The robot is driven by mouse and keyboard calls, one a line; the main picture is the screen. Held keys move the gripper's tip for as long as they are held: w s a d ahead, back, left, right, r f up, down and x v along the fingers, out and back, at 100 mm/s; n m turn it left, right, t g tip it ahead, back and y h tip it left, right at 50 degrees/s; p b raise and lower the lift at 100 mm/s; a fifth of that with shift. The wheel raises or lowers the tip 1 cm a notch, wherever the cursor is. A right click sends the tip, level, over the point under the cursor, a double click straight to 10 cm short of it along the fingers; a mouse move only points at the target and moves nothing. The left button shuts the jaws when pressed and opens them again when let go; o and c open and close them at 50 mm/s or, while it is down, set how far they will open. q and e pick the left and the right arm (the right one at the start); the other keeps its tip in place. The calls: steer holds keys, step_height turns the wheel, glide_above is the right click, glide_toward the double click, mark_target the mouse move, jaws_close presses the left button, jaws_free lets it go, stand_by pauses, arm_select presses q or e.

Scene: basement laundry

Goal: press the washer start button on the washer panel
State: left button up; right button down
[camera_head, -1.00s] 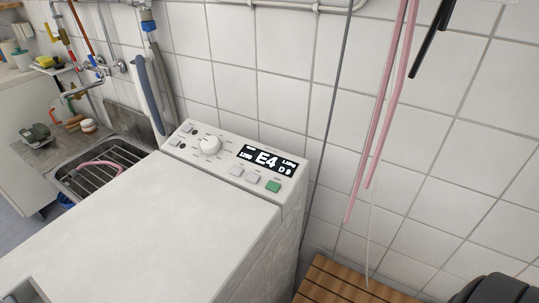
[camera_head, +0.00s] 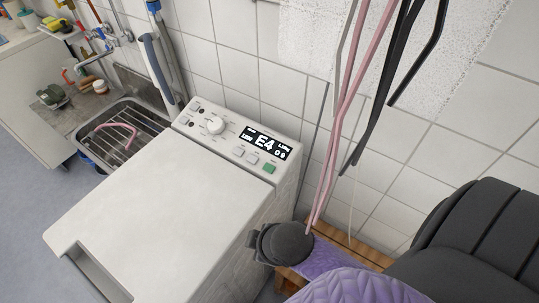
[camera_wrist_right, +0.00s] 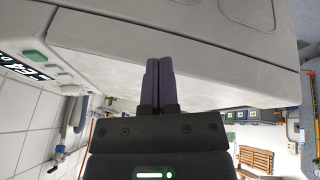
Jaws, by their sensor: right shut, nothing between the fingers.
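The white washer (camera_head: 150,190) stands left of centre in the head view. Its panel (camera_head: 190,118) along the back edge has a white knob (camera_head: 215,125), a lit display (camera_head: 264,143) reading E4, pale buttons and a green button (camera_head: 269,168) at the right end. In the right wrist view the green button (camera_wrist_right: 35,57) shows at the upper left, beside the display (camera_wrist_right: 27,71). My right gripper (camera_wrist_right: 158,62) is shut and empty, its fingers in front of the washer's pale surface, to the right of the green button and apart from it in the picture. My left gripper is not in view.
A sink with a rack (camera_head: 100,142) is left of the washer. Pink hoses (camera_head: 350,100) and black hoses (camera_head: 385,80) hang by the tiled wall on the right. A slatted wooden bench (camera_head: 345,243) is partly hidden by my right arm.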

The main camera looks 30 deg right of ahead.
steer(key=w+a+r+n+t+y+p, duration=0.1)
steer(key=w+r+n+t+y+p, duration=0.15)
steer(key=w+r+n, duration=0.85)
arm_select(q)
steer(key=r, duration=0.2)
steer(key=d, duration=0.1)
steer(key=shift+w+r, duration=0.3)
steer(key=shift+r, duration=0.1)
arm_select(e)
steer(key=w+d+n, duration=0.1)
steer(key=d+n, duration=0.4)
steer(key=n, duration=0.2)
steer(key=w+d+f+n+t+h, duration=0.1)
steer(key=w+d+n, duration=0.1)
steer(key=d+n, duration=0.4)
steer(key=shift+w+d+f+n, duration=0.2)
steer(key=shift+w+f+n, duration=0.1)
steer(key=shift+n, duration=0.5)
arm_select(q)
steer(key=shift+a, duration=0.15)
arm_select(e)
steer(key=shift+t+h, duration=0.25)
